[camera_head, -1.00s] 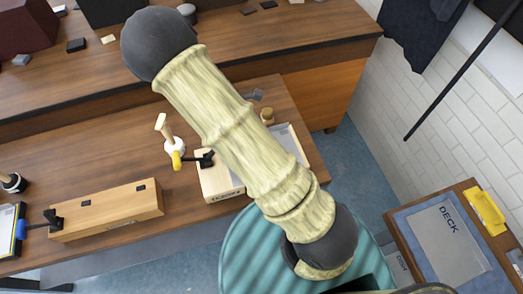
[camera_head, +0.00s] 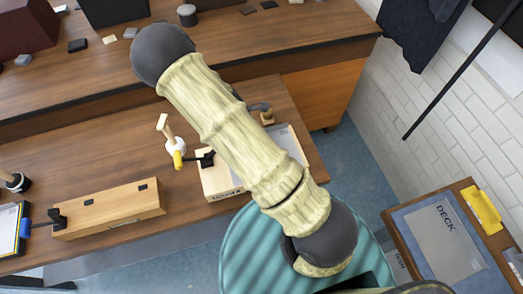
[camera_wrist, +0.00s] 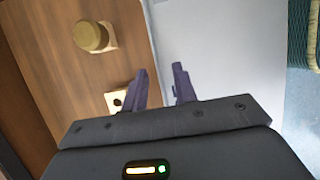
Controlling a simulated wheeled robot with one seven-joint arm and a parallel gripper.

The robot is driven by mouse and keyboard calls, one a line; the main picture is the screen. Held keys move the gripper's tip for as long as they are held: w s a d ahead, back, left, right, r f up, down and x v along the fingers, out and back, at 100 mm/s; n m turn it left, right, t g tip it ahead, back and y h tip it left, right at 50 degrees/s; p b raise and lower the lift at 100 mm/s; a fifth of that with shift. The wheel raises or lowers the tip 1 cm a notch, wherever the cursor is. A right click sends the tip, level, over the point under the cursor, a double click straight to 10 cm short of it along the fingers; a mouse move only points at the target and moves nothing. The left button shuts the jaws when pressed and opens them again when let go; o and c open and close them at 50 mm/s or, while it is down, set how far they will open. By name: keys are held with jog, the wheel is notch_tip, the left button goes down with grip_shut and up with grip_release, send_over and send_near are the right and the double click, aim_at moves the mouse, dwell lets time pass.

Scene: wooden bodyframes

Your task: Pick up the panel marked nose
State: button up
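No mark reading nose is legible. A pale grey panel (camera_head: 290,142) lies at the right end of the near bench, partly hidden behind my arm. A plain grey panel fills the right of the wrist view (camera_wrist: 220,55), probably the same one. My gripper (camera_wrist: 160,70) is open and empty, with its fingers on either side of the panel's left edge in the picture. Its height above the panel is unclear. In the head view my arm hides most of the gripper.
A pale wooden block (camera_head: 212,183) with a black clamp stands beside the panel. A panel marked DECK (camera_head: 443,240) lies on a blue-topped table at right. A long wooden box (camera_head: 110,208) is at left.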

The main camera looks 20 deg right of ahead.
jog(key=shift+c, duration=0.5)
grip_shut()
jog(key=shift+r+b, duration=0.35)
jog(key=shift+r, duration=0.5)
jog(key=d+r+b, duration=0.2)
jog(key=d+b, duration=0.3)
jog(key=d, duration=1.3)
jog(key=shift+f, duration=0.15)
